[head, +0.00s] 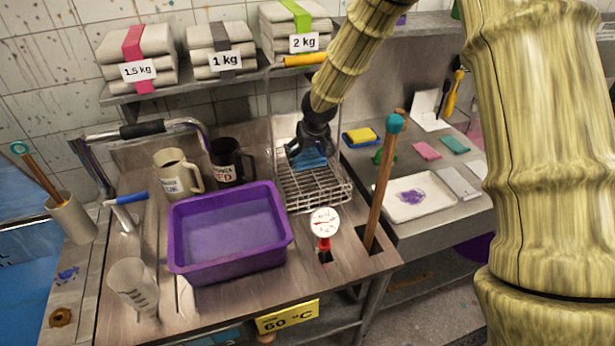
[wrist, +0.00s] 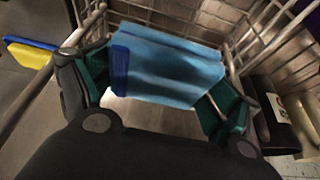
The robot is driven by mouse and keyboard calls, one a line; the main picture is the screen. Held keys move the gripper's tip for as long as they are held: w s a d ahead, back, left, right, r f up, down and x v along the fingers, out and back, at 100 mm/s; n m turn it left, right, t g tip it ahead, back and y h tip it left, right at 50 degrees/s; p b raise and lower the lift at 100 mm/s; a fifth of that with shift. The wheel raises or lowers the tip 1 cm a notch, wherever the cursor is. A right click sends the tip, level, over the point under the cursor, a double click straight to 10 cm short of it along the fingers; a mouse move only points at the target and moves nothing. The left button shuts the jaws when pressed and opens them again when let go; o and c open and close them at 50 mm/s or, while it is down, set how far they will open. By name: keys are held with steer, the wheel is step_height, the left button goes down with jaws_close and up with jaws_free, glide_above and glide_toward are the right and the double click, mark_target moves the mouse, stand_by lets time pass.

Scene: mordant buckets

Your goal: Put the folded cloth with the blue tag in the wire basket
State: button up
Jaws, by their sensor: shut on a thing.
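The folded cloth (head: 310,160) is light blue. In the wrist view the cloth (wrist: 172,72) shows its dark blue tag (wrist: 120,68) at the left end. My gripper (head: 309,150) is shut on the cloth, with a green-padded finger at each end of it in the wrist view. The wire basket (head: 318,192) stands on the wooden worktop, and the gripper and cloth are over its back part. In the wrist view the basket's wires (wrist: 265,28) rise beside the cloth. I cannot tell whether the cloth touches the basket's floor.
A purple tub (head: 230,262), two mugs (head: 178,175) and a red-stemmed dial thermometer (head: 324,225) stand near the basket. A teal-knobbed wooden stick (head: 384,180) rises to its right. A shelf (head: 200,83) with weighted cloth stacks is behind. A blue-yellow cloth (head: 360,137) lies on the right counter.

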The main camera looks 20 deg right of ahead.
mark_target(311, 159)
step_height(311, 159, down, 4)
steer(key=shift+w+a+r, duration=0.1)
steer(key=shift+w+r, duration=0.05)
steer(key=shift+r, duration=0.1)
steer(key=shift+f+p, duration=0.65)
steer(key=shift+f, duration=1.55)
steer(key=shift+f, duration=0.1)
steer(key=o, duration=0.9)
steer(key=shift+o, duration=0.2)
steer(key=shift+b+v, duration=1.15)
steer(key=shift+v, duration=4.95)
